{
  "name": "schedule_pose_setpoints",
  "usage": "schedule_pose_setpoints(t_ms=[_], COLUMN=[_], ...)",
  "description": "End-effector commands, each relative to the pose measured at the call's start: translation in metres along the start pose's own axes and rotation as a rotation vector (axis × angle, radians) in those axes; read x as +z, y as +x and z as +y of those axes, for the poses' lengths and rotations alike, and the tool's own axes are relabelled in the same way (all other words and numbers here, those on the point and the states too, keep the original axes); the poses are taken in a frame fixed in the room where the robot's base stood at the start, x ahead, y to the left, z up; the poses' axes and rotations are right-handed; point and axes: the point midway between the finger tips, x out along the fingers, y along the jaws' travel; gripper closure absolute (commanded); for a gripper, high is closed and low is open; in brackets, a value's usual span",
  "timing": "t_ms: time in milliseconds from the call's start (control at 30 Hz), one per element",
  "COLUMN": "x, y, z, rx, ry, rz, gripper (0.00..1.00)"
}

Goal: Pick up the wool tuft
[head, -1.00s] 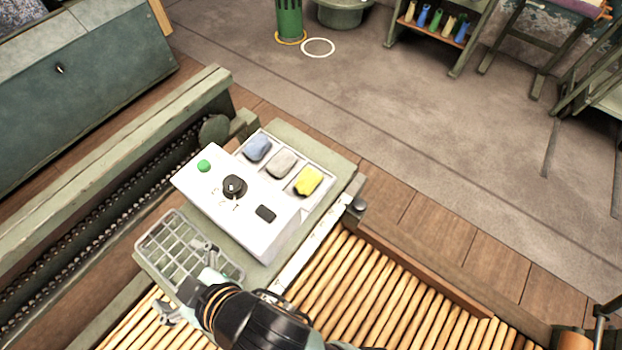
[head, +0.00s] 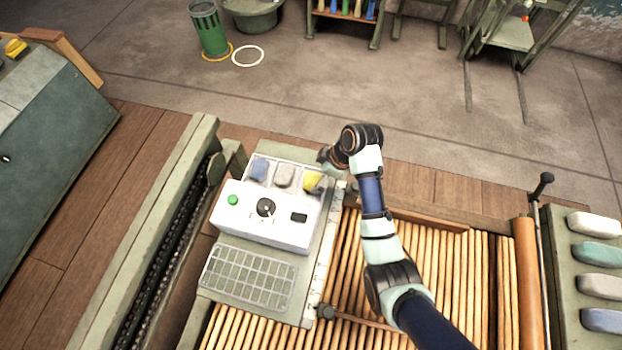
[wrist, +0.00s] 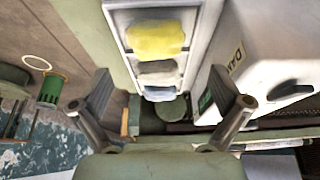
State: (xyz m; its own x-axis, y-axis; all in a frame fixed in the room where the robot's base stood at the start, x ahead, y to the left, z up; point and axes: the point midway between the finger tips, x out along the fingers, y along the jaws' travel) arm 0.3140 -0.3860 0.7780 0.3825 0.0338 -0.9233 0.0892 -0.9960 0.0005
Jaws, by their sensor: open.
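I cannot tell which one the task names. My gripper (head: 327,162) is beside the yellow end of the tray, partly overlapping that end in the head view. In the wrist view my gripper (wrist: 160,72) has its fingers spread wide, with nothing held between them.
A white control box (head: 266,216) with a green button and black knob stands beside the tray. A grey lattice rack (head: 248,278) lies in front of it. Wooden rollers (head: 450,262) fill the right side. A green bin (head: 209,30) stands on the floor behind.

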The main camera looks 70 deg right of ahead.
Motion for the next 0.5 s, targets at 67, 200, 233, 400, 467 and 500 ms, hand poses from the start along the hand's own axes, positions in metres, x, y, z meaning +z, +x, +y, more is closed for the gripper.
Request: schedule_pose_setpoints(t_ms=[67,200,233,400,467,500], x=[0.003,0.003,0.003,0.002,0.002,0.003], y=[0.0,0.012,0.017,0.027,0.03,0.034], z=[0.001,0.001,0.001,0.001,0.001,0.002], rx=[-0.004,-0.005,-0.005,-0.003,-0.003,-0.003], ry=[0.0,0.0,0.0,0.0,0.0,-0.001], rz=[-0.001,-0.002,-0.002,-0.001,-0.001,-0.001], gripper=[0.0,0.0,0.0,0.0,0.0,0.0])
